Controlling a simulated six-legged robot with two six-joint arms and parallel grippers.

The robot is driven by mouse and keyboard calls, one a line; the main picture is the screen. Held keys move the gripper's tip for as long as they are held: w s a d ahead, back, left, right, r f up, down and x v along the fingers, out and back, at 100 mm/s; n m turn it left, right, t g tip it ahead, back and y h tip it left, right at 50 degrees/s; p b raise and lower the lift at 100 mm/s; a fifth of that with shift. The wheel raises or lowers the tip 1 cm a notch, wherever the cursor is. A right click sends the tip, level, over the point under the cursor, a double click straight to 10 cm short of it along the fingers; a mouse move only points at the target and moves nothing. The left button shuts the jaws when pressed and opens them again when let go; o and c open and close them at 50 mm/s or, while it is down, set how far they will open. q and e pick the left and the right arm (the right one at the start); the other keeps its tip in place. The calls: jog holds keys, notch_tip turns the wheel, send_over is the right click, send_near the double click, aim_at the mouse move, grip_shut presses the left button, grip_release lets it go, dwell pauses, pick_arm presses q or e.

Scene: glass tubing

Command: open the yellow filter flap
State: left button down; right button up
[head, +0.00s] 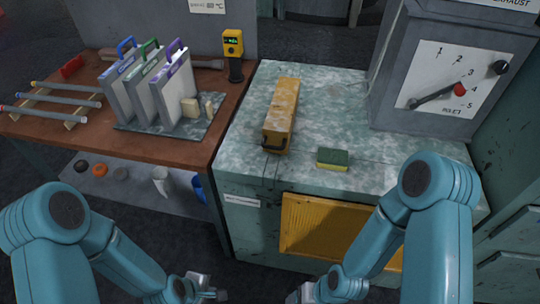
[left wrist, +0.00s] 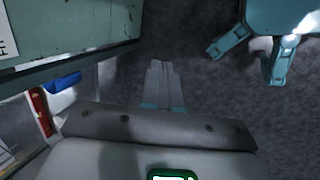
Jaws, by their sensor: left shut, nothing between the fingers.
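The yellow filter flap (head: 318,225) is a ribbed yellow panel on the front of the green cabinet. It looks closed, flat against the front; my right arm covers its right part. My left gripper (head: 212,294) is low in the head view, left of the flap and apart from it. In the left wrist view its fingers (left wrist: 163,85) are together and empty above the dark floor. My right gripper (head: 305,294) is below the flap in the head view. In the left wrist view its fingers (left wrist: 254,50) are spread, with nothing seen between them.
On the cabinet top (head: 235,155) lie a long yellow case (head: 283,105) and a green-yellow sponge (head: 333,158). A grey dial box (head: 440,85) stands at the back right. A brown bench (head: 75,127) with glass tubes is at the left. The floor before the cabinet looks clear.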

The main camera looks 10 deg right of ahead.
pick_arm(q)
jog(key=w+a+n+t+y+b, duration=0.1)
jog(key=w+n+t+y+b, duration=0.1)
jog(key=w+n+t+b, duration=0.8)
jog(key=w+d+r+n+t+b, duration=0.1)
jog(key=w+d+r+n+b, duration=0.2)
jog(key=w+r+b, duration=0.1)
jog(key=w+d+r+n+t+h+b, duration=0.1)
jog(key=w+d+r+n+b, duration=0.2)
jog(key=w+b, duration=0.3)
jog(key=w+d+r+n+t+b, duration=0.2)
jog(key=w+d+r+n+b, duration=0.1)
jog(key=w+r+n+b, duration=0.1)
jog(key=shift+w+d+r+b, duration=0.1)
jog(key=shift+w+r+b, duration=0.5)
jog(key=shift+r+b, duration=0.35)
jog(key=s+d+r+m+t+h+b, duration=0.2)
jog(key=s+d+r+h+b, duration=0.25)
jog(key=d+b, duration=0.55)
jog(key=p+x, duration=0.1)
jog(key=x, duration=0.7)
jog(key=shift+w, duration=0.4)
